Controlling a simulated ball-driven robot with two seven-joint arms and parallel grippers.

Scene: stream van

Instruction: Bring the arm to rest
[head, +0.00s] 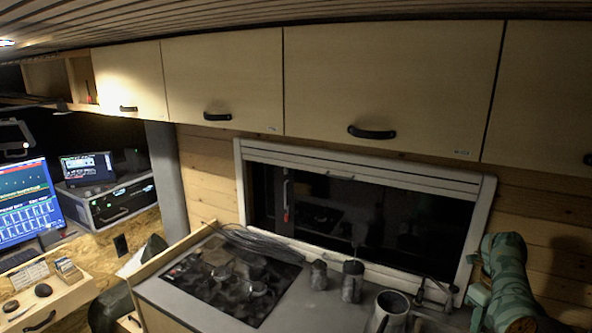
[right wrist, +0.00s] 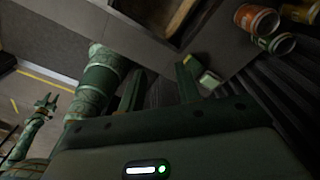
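My right arm (head: 503,270), in a green camouflage pattern, stands at the right edge of the head view; its fingertips cannot be made out there. In the right wrist view my right gripper (right wrist: 160,72) has its two dark green fingers spread apart, with nothing seen between them. A small pale green block (right wrist: 209,80) shows beside its right finger; I cannot tell if they touch. My left gripper (right wrist: 46,103) shows small at the left of the right wrist view, its fingers apart and empty. The left arm is not seen in the head view.
A counter holds a hob (head: 225,285), two dark jars, one being jar (head: 352,280), and a metal jug (head: 391,308) near my right arm. Cabinets (head: 392,85) hang above the window (head: 330,215). Cans (right wrist: 257,18) lie at the wrist view's upper right.

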